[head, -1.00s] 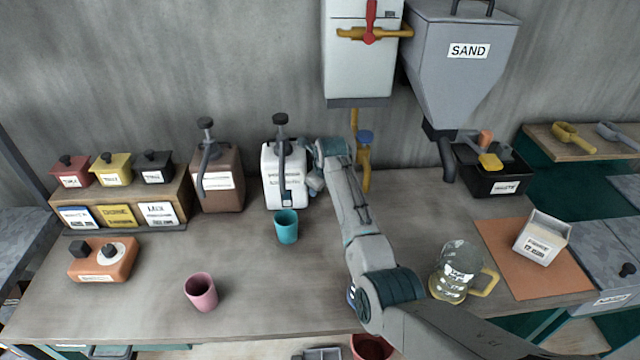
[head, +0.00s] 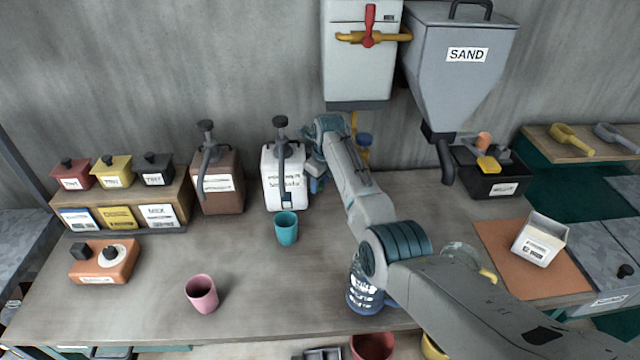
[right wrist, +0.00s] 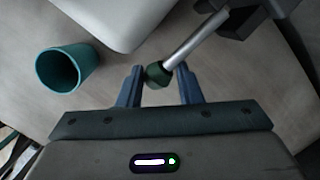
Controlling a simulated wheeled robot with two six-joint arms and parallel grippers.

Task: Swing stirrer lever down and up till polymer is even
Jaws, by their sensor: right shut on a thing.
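The white container (head: 284,180) with a black pump top and curved grey spout stands against the back wall. A stirrer lever shows in the right wrist view as a metal rod (right wrist: 190,44) ending in a dark green knob (right wrist: 157,76). My right gripper (head: 316,182) is at the container's right side; in the right wrist view its blue fingers (right wrist: 158,88) are shut on the knob. The lever is hidden in the head view, and the polymer inside cannot be seen. My left gripper is not in view.
A teal cup (head: 286,227) stands just in front of the container. A brown pump container (head: 217,180) is to its left. A pink cup (head: 202,293) and a blue labelled jar (head: 366,292) stand nearer. My arm partly hides a clear jug (head: 462,256).

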